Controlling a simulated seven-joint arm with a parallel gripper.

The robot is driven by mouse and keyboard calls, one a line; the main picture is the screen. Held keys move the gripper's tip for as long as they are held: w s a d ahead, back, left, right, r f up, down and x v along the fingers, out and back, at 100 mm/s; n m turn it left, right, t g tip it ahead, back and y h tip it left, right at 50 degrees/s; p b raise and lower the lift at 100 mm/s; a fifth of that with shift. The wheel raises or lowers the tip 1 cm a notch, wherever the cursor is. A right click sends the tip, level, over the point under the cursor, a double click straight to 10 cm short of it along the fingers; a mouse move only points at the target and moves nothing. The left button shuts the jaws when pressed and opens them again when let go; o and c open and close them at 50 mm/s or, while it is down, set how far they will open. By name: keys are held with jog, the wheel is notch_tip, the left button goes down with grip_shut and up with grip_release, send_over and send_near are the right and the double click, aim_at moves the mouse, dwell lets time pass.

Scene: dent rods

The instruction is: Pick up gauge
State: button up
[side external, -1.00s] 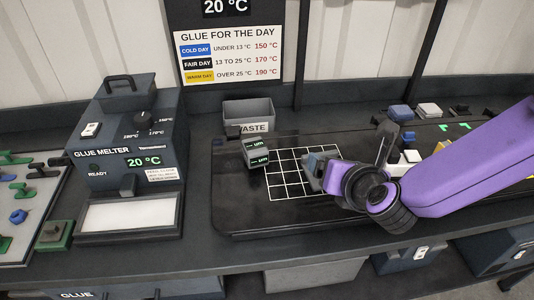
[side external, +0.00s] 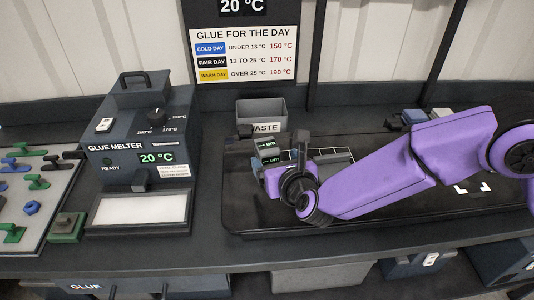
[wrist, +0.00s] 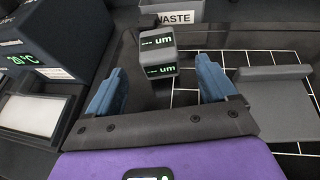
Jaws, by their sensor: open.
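The gauge (wrist: 158,52) is a small dark grey block with green "um" readouts on its faces. It stands on the black panel by the white grid. In the side view the gauge (side external: 267,150) is partly hidden by my gripper. My gripper (wrist: 161,80) is open, with blue fingertips apart to the left and right. In the wrist view the gauge lies just beyond the fingertips, roughly centred between them. Nothing is between the fingers, and I see no contact with the gauge.
A grey waste bin (side external: 262,113) stands behind the gauge. The glue melter (side external: 140,130) with its white plate is at left. A flat grey piece (wrist: 282,105) lies on the grid close to the right finger. Coloured parts (side external: 35,183) lie on a board at far left.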

aim_at(271, 156)
jog(key=shift+x, duration=3.55)
jog(key=shift+f, duration=0.1)
jog(key=c, duration=1.2)
